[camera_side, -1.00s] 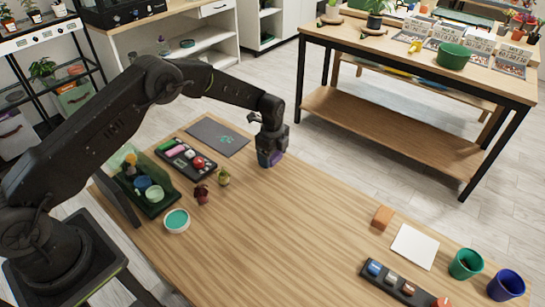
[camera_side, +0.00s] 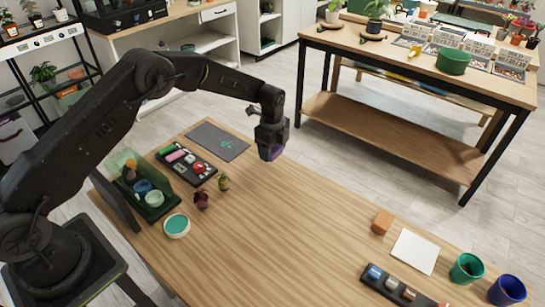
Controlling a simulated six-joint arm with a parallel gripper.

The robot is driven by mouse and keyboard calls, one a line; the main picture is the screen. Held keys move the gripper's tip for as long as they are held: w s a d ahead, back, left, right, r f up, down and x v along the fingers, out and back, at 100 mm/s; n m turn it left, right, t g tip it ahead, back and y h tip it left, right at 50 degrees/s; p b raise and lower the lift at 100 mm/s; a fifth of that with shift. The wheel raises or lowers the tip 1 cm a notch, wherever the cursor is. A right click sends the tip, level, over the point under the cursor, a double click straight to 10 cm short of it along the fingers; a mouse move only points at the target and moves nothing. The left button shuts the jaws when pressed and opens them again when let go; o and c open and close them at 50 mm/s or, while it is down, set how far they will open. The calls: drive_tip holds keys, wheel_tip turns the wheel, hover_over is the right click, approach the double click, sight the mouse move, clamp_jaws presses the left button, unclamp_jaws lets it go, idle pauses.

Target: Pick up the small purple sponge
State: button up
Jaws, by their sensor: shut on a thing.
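My gripper (camera_side: 269,150) is near the far edge of the wooden table, to the right of the dark grey mat. It is shut on the small purple sponge (camera_side: 276,154), which shows as a small purple patch between the dark fingers. The fingers hide most of the sponge. The gripper appears a little above the tabletop, though the exact gap is hard to tell.
The dark mat (camera_side: 206,135), a black tray of small items (camera_side: 212,181), a green crate (camera_side: 160,212), two small plants and a teal-topped dish (camera_side: 177,226) are at left. An orange block (camera_side: 382,222), white square (camera_side: 414,250), green pot (camera_side: 467,267) and blue pot (camera_side: 507,290) are at right. The table's middle is clear.

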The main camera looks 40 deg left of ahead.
drive_tip(key=s+a+r, duration=0.5)
drive_tip(key=a+r, duration=0.1)
drive_tip(key=a, duration=0.4)
drive_tip(key=shift+a+r, duration=0.35)
drive_tip(key=shift+r, duration=0.05)
drive_tip(key=shift+w, duration=0.1)
